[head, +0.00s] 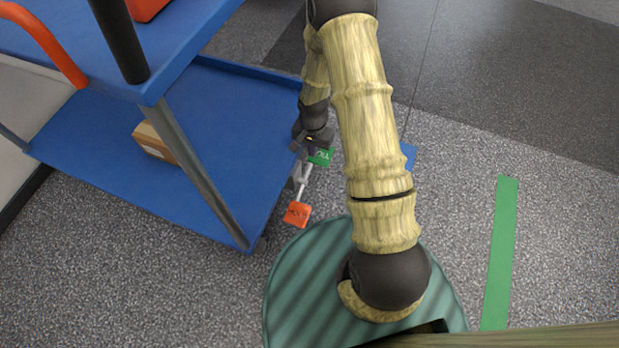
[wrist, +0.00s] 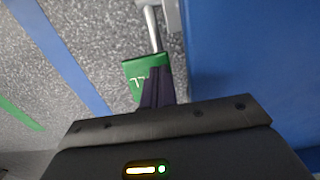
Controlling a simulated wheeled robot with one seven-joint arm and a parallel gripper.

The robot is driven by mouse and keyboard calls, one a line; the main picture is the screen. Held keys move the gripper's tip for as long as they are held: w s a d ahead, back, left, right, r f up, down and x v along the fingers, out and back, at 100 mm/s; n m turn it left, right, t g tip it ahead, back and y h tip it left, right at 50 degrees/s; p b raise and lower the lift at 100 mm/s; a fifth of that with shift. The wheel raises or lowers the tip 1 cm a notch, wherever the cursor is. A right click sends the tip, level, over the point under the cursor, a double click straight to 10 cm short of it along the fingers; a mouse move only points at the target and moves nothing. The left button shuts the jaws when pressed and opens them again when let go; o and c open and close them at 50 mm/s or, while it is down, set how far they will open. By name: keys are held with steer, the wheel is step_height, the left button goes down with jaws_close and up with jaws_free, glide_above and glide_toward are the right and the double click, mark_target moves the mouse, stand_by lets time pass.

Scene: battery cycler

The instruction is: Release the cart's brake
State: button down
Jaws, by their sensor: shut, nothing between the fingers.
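The cart (head: 215,130) has blue shelves and stands at the left in the head view. At its near right corner, low by the floor, is a brake pedal bar (head: 304,187) with a red pad (head: 297,214) at the near end and a green pad (head: 322,157) at the far end. The green pad also shows in the wrist view (wrist: 134,72), partly covered by my dark fingers. My gripper (wrist: 157,76) is shut and empty, its tips over or against the green pad; contact cannot be told. In the head view my gripper (head: 309,150) is beside the green pad.
The cart's lower shelf (head: 230,95) holds a cardboard box (head: 153,140). A grey post (head: 195,165) and an orange handle (head: 45,42) belong to the cart. Green (head: 502,245) and blue (wrist: 65,55) strips mark the floor. Speckled floor to the right is clear.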

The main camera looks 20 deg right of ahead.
steer(key=shift+f+b, duration=0.95)
steer(key=shift+f, duration=1.05)
stand_by(1.5)
steer(key=shift+r, duration=0.1)
step_height(320, 180, up, 7)
steer(key=p, duration=0.7)
stand_by(0.7)
